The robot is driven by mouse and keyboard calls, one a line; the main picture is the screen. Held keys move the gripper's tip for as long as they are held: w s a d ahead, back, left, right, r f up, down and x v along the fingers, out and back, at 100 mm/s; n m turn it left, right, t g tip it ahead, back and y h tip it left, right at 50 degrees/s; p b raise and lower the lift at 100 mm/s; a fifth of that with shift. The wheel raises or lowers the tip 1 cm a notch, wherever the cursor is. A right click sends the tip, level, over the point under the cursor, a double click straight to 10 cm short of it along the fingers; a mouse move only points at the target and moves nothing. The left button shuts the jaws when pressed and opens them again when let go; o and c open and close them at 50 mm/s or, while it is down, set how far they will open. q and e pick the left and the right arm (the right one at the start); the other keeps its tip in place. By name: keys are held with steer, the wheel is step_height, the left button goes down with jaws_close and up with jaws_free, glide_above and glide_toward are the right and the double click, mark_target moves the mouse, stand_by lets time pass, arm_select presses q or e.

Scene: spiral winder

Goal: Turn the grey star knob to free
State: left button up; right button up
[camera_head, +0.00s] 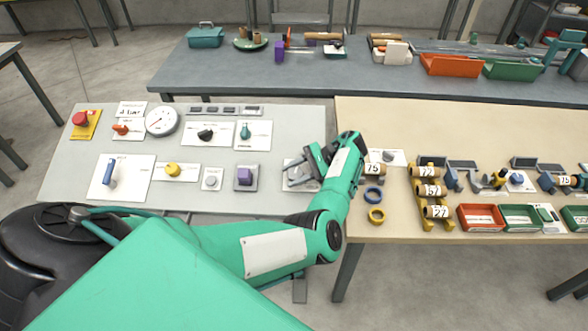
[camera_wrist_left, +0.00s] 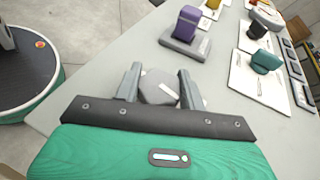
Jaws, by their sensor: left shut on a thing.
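The grey star knob (camera_wrist_left: 157,88) sits between the two fingers of my left gripper (camera_wrist_left: 158,78) in the left wrist view. It has a pale line mark on its face. The fingers press on its two sides, and the gripper is shut on it. In the head view my left gripper (camera_head: 300,167) is over the right end of the grey panel table, and it hides most of the knob. The lettering around the knob cannot be read. My right gripper does not show.
On the panel (camera_head: 260,205) a purple handle (camera_head: 244,178) is the neighbour on the left; it also shows in the left wrist view (camera_wrist_left: 187,24). A teal knob (camera_head: 245,131) is farther back. A beige table (camera_head: 390,225) with rings and labelled rolls adjoins on the right.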

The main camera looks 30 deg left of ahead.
arm_select(q)
steer(key=shift+n+g+h+p, duration=0.45)
steer(key=shift+n+h, duration=0.25)
steer(key=shift+h, duration=0.1)
steer(key=shift+n+h, duration=0.3)
steer(key=shift+h, duration=0.1)
steer(key=shift+s+f+n+g+h+p, duration=0.1)
steer(key=shift+n+g+h+p, duration=0.2)
steer(key=shift+h+p, duration=0.1)
steer(key=o, duration=1)
steer(key=shift+c, duration=0.2)
